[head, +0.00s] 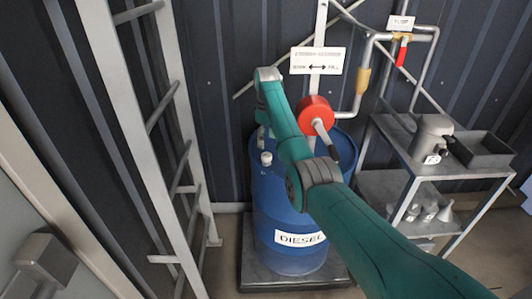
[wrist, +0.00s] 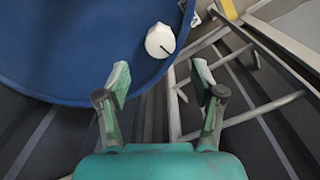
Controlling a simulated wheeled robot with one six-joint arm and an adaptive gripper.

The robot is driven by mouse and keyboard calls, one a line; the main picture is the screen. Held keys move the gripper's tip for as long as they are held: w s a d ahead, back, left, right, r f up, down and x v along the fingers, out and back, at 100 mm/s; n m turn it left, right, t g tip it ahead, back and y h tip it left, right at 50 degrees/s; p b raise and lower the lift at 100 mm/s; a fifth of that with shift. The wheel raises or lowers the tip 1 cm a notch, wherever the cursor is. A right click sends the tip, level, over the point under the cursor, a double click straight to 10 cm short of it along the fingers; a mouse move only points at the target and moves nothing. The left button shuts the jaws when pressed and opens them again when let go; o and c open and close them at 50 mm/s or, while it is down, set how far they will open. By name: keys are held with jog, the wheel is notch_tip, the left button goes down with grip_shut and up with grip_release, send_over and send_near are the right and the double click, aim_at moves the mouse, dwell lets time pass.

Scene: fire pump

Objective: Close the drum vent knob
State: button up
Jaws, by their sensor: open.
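The drum vent knob (head: 266,158) is a small white cap on top of the blue diesel drum (head: 290,228), near the left side of its lid in the head view. In the wrist view the white knob (wrist: 160,41) has a dark line across it and sits near the edge of the blue lid (wrist: 70,45). My gripper (wrist: 160,77) is open and empty. In the wrist picture its two fingertips lie below the knob, one to each side, and the knob is not between them.
A red round pump part (head: 315,114) with a handle stands above the drum, close to my arm. A grey ladder (head: 150,160) rises on the left. A metal cart (head: 390,137) with a can (head: 433,137) stands on the right. Pipes run along the wall behind.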

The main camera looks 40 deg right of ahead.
aim_at(266, 155)
notch_tip(266, 155, down, 7)
jog(key=shift+f, duration=0.1)
dwell(0.4)
jog(key=c, duration=1.1)
